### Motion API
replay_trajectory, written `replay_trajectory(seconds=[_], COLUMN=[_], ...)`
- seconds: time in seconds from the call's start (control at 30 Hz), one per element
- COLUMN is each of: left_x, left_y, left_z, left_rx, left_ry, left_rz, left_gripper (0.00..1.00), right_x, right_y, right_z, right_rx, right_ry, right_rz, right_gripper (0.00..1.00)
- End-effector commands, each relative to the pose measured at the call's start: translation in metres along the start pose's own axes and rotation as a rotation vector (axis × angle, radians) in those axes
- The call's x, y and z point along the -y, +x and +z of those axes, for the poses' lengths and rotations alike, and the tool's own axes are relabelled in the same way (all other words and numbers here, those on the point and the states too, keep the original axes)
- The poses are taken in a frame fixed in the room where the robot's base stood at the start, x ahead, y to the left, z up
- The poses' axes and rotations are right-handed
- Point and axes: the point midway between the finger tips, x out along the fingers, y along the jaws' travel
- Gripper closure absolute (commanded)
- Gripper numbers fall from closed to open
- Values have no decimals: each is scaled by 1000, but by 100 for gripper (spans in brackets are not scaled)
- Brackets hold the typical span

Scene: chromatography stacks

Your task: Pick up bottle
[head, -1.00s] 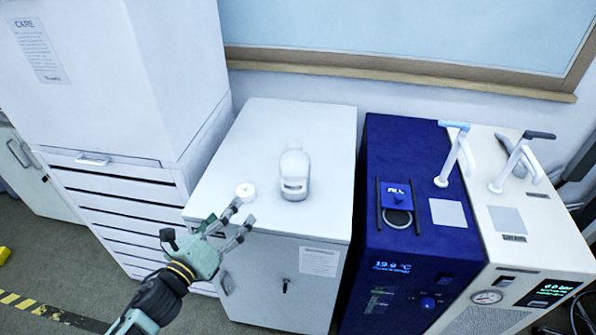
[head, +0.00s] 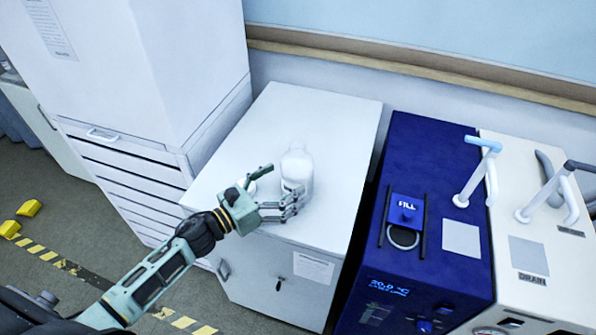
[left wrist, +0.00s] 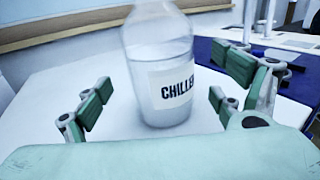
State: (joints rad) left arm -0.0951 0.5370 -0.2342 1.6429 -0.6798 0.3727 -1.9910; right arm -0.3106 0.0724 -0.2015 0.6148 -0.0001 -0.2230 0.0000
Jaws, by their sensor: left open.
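A clear bottle (head: 297,166) stands upright on the white cabinet (head: 325,125). In the left wrist view the bottle (left wrist: 158,50) has a white label reading "CHILLE…" and holds clear liquid; its top is cut off. My left gripper (head: 284,190) is open just in front of the bottle, its fingers partly covering the bottle's lower part in the head view. In the left wrist view the green finger pads (left wrist: 165,105) stand on both sides of the bottle, with gaps visible. My right gripper is not seen.
A tall white drawer cabinet (head: 125,165) rises at the left. A blue chiller unit (head: 440,262) and a cream unit (head: 535,225) with tap-like handles stand at the right. The cabinet top behind the bottle is clear.

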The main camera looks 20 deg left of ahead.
Motion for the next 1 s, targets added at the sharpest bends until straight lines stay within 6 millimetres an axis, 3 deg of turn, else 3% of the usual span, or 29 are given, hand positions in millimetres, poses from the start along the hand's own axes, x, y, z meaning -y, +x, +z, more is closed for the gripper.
replay_trajectory(seconds=[0.1,0.23,0.43,0.57,1.0], left_x=[0,0,0,1,0], left_y=[20,37,44,43,43], left_z=[7,4,1,1,1], left_rx=[3,2,1,1,1], left_ry=[-3,-2,-2,-2,-2], left_rz=[0,0,0,0,0], left_gripper=[12,12,12,12,51], right_x=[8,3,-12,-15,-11], right_y=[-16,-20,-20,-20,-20], right_z=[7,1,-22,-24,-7], right_rx=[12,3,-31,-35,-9], right_ry=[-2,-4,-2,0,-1], right_rz=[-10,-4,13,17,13], right_gripper=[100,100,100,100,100])
